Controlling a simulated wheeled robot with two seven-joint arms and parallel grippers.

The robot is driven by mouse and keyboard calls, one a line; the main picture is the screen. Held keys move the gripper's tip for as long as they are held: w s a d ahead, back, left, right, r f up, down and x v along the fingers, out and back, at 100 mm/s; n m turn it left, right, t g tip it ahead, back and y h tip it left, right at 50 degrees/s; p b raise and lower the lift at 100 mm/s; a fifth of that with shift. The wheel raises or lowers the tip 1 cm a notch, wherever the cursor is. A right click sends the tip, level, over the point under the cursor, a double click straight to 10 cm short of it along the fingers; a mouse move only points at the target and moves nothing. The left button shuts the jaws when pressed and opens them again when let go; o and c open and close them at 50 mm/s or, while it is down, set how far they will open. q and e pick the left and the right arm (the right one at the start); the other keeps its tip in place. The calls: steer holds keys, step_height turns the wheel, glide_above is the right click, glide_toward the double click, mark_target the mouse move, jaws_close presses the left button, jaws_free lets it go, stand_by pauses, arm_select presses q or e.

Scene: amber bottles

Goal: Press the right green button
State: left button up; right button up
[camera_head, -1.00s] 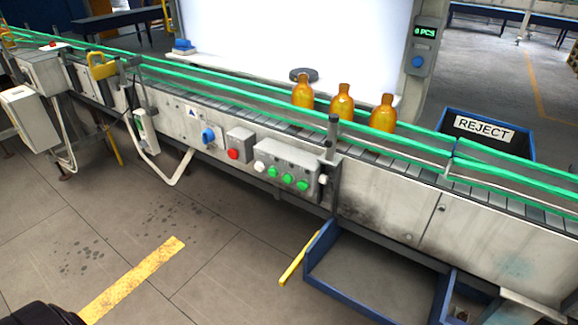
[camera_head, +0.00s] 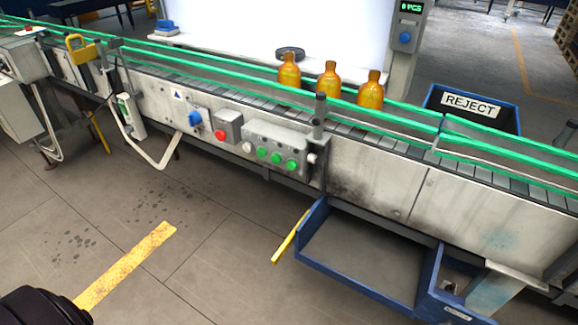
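A grey control box (camera_head: 262,137) on the conveyor's front side carries a row of three green buttons. The right green button (camera_head: 291,166) is at the row's right end. The middle green button (camera_head: 276,159) and left green button (camera_head: 261,154) are beside it. A black part of my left arm shows at the bottom left corner, with no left gripper in view. Nothing touches the buttons.
A red button (camera_head: 220,134), a blue knob (camera_head: 194,118) and a white button (camera_head: 247,147) are left of the green ones. Three amber bottles (camera_head: 328,82) stand on the conveyor. A blue REJECT bin (camera_head: 434,97) is behind; a blue tray frame (camera_head: 350,278) juts out below.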

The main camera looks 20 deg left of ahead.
arm_select(q)
jaws_close()
stand_by(1.4)
